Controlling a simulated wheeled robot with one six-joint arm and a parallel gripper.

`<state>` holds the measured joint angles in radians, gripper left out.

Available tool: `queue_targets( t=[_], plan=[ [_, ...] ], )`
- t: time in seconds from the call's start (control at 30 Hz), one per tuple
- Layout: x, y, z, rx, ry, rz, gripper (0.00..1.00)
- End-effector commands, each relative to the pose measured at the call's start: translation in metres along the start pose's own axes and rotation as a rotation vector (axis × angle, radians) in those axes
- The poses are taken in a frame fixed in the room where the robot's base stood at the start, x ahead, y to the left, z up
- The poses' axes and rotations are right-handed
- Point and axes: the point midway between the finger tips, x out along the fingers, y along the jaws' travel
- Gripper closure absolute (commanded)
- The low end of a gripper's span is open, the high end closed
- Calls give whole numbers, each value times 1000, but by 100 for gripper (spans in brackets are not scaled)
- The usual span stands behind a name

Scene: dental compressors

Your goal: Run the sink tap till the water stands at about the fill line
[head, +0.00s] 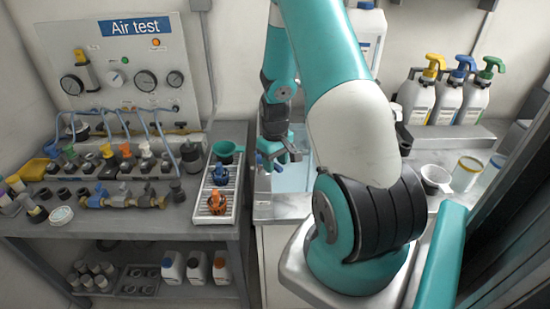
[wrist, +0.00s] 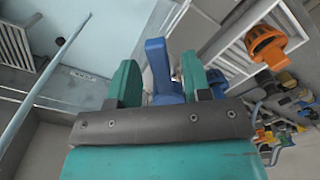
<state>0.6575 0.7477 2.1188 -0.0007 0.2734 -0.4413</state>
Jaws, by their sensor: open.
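The sink (head: 290,178) is a pale blue basin, partly hidden behind my arm in the head view. It also fills the upper left of the wrist view (wrist: 60,35), with small dark marking (wrist: 84,75) on its wall. I cannot tell the water level. A blue tap lever (wrist: 156,62) stands between the teal fingers of my gripper (wrist: 158,85), with the jaws open around it. I cannot tell whether they touch it. In the head view my gripper (head: 279,155) is at the sink's left edge. A thin pale blue diagonal strip (wrist: 60,55) crosses the basin; I cannot tell whether it is water.
A white slatted tray (head: 214,215) with blue (head: 219,175) and orange (head: 216,203) fittings lies left of the sink. Several pump bottles (head: 447,98) stand on the back right shelf. The left bench holds crowded fittings and hoses.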

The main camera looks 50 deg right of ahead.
Motion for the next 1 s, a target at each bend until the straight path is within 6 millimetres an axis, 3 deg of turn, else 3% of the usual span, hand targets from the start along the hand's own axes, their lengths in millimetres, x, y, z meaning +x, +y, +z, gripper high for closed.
queue_targets(
  t=[0.17, 0.27, 0.7, 1.0],
  plan=[
    [-13, 0, -1, 0, 3, 2, 55],
    [-32, 0, -1, 0, 5, 3, 55],
    [-140, 1, -1, 0, 6, 3, 55],
    [-173, 0, 0, 0, 2, 1, 55]
  ],
)
